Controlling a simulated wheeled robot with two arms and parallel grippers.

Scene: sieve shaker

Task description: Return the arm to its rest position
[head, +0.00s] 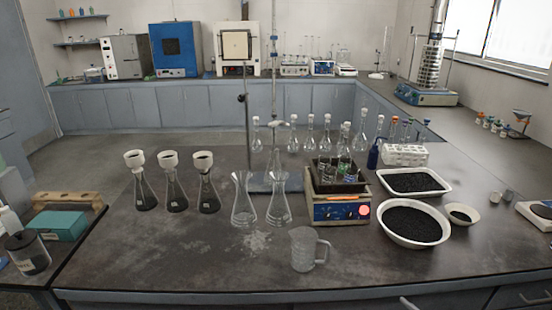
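Neither my left nor my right gripper shows in the head view, and no arm of mine can be made out over the bench. The sieve shaker (426,96) stands on the back right counter by the window. Its stack of round metal sieves (430,67) is upright on the blue and grey base. Nothing is seen touching it.
The dark island bench (150,255) fills the foreground. It carries flasks with white funnels (171,160), empty conical flasks (243,205), a glass jug (303,250), a shaker device (335,208), and white trays of black grains (412,240). Its front left is clear.

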